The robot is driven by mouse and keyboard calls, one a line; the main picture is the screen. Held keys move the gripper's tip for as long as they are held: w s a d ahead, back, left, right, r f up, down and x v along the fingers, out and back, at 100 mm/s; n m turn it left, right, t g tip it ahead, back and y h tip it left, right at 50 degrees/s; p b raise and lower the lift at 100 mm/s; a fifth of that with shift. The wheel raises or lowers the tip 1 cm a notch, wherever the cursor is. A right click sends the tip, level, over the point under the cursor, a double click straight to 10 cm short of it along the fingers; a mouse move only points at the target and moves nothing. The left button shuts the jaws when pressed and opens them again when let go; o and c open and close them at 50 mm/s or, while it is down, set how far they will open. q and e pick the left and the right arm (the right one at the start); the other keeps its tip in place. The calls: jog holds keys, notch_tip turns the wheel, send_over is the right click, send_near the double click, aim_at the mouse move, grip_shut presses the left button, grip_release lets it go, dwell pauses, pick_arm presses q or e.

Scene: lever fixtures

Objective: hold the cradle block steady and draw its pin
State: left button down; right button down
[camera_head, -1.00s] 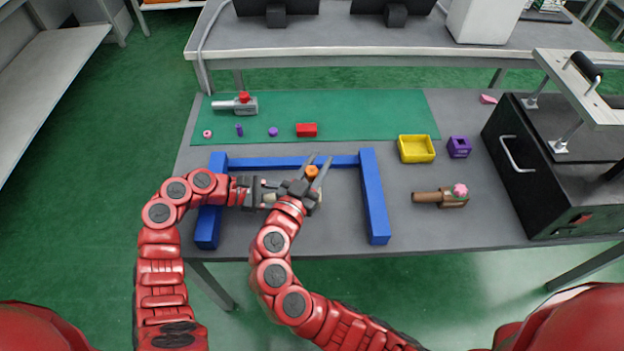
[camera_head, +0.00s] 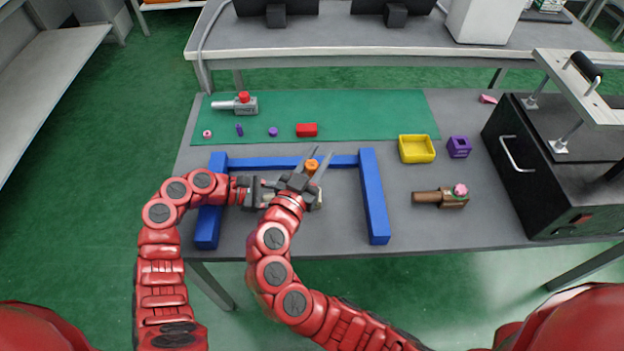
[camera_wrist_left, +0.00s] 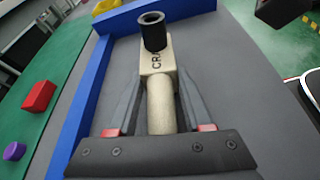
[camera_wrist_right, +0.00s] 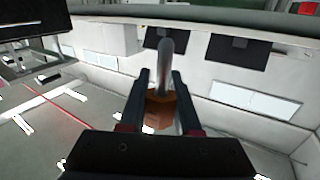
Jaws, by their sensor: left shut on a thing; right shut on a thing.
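The cradle block is pale beige with dark lettering and a black collar on top, clearest in the left wrist view (camera_wrist_left: 158,62). The collar's opening looks empty there. My left gripper (camera_wrist_left: 160,82) is shut on the block's round beige handle, a finger on each side. The right gripper (camera_head: 318,160) is over the block in the head view and hides most of it. It is shut on the pin, whose orange head (camera_head: 312,166) shows between the fingers. The right wrist view shows the pin's silver shaft (camera_wrist_right: 165,65) beyond the fingers, apart from the block.
A blue frame (camera_head: 374,195) surrounds the work area on the grey table. A yellow bin (camera_head: 416,149), purple holder (camera_head: 459,147) and brown-handled part (camera_head: 440,197) lie to the right. Small parts and a red block (camera_head: 306,130) lie on the green mat (camera_head: 350,112).

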jog(key=shift+r, duration=0.7)
pick_arm(q)
jog(key=shift+c, duration=1.2)
grip_release()
jog(key=shift+a, duration=0.1)
jog(key=v, duration=1.1)
jog(key=shift+a+r, duration=0.2)
jog(key=shift+a, duration=0.15)
jog(key=shift+r, duration=0.1)
pick_arm(e)
jog(key=shift+r, duration=0.1)
